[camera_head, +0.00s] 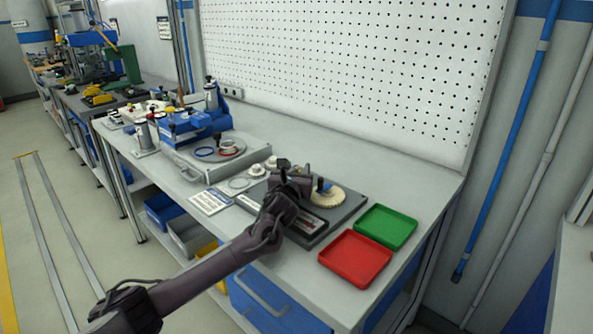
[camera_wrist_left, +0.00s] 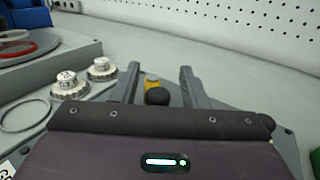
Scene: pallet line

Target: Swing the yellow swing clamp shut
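My left gripper (camera_head: 295,167) is over the dark fixture plate (camera_head: 345,210) on the bench. In the left wrist view its two fingers (camera_wrist_left: 159,72) are spread apart. Between them shows a small yellow part (camera_wrist_left: 151,79) with a round black knob (camera_wrist_left: 157,96), likely the swing clamp. The fingers stand on either side of the knob, and I cannot see them touching it. In the head view the gripper hides the clamp, so its swing angle cannot be told. My right gripper is in neither view.
A tan disc (camera_head: 327,200) with a blue-topped post is beside the gripper. A red tray (camera_head: 355,259) and a green tray (camera_head: 386,227) are at the right. Two white knobs (camera_head: 257,170) and a grey block (camera_head: 228,156) stand left. A pegboard wall (camera_head: 370,70) rises behind the bench.

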